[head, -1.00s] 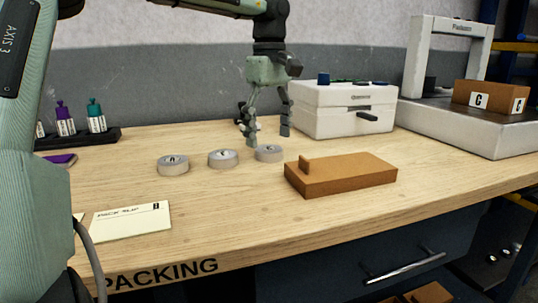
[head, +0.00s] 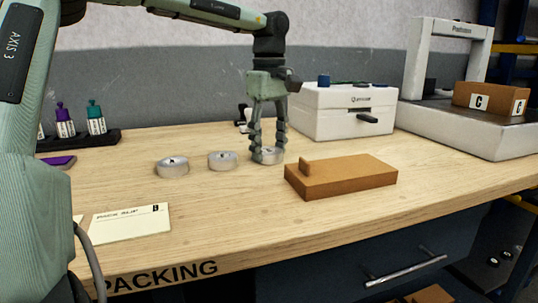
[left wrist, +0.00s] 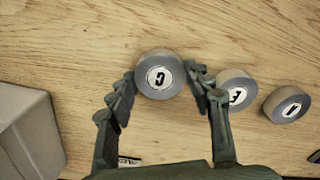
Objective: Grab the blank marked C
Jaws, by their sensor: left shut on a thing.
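Three round grey metal blanks with white letter labels stand in a row on the wooden bench. The rightmost in the head view is the blank marked C (head: 267,157); it also shows in the left wrist view (left wrist: 160,74), its letter turned. My left gripper (head: 268,150) points down and is shut on this blank, one finger on each side. The blank is at bench level. The middle blank (head: 222,160) and the left blank (head: 172,167) stand apart from it; the middle one is close beside a finger in the left wrist view (left wrist: 236,90). My right gripper is out of view.
A brown block with a peg (head: 340,175) lies just right of the blanks. A white machine (head: 342,109) stands behind, and a carton labelled C (head: 492,100) sits at the right. A bottle rack (head: 80,140) and a slip (head: 130,221) are at the left.

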